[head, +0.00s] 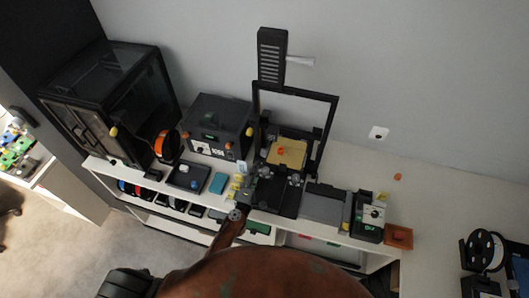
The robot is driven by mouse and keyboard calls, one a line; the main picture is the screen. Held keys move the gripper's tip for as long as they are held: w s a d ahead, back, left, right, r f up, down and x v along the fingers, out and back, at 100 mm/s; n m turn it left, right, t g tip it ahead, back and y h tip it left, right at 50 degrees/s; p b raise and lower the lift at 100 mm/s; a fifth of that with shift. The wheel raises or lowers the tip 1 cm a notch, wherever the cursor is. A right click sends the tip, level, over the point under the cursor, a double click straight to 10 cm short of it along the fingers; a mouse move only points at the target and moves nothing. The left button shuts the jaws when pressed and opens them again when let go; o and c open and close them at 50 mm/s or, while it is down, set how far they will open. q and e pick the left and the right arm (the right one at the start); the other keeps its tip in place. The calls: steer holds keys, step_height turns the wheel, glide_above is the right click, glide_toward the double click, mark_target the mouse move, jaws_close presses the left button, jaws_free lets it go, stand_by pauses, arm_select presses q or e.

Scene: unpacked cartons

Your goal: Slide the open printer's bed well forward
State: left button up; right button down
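The open printer (331,122) stands on the white bench against the wall, with a black upright frame. Its bed (289,155) is a yellowish plate inside the frame, with a small orange object (281,150) on it. Dark rails and base parts extend in front of the bed. My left gripper (263,178) is at the front left of the printer, close to the bed's front edge. Its dark fingers blend with the printer's dark parts, so I cannot tell whether they touch the bed or are open. My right gripper is not in view.
A large black enclosed printer (95,95) and a smaller dark enclosed box (218,125) stand to the left. A grey flat box (325,204), a dark green-marked device (370,218) and an orange tray (399,237) are to the right. Bare bench (440,215) lies further right.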

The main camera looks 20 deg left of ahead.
mark_target(263, 155)
arm_select(q)
steer(key=shift+w+d+r+b, duration=0.15)
steer(key=shift+w+b, duration=0.1)
steer(key=shift+w, duration=1.7)
steer(key=shift+w+d+f+b, duration=0.1)
steer(key=shift+w+b, duration=0.15)
steer(key=shift+w, duration=1.7)
steer(key=shift+c, duration=0.6)
jaws_close()
steer(key=shift+s, duration=0.1)
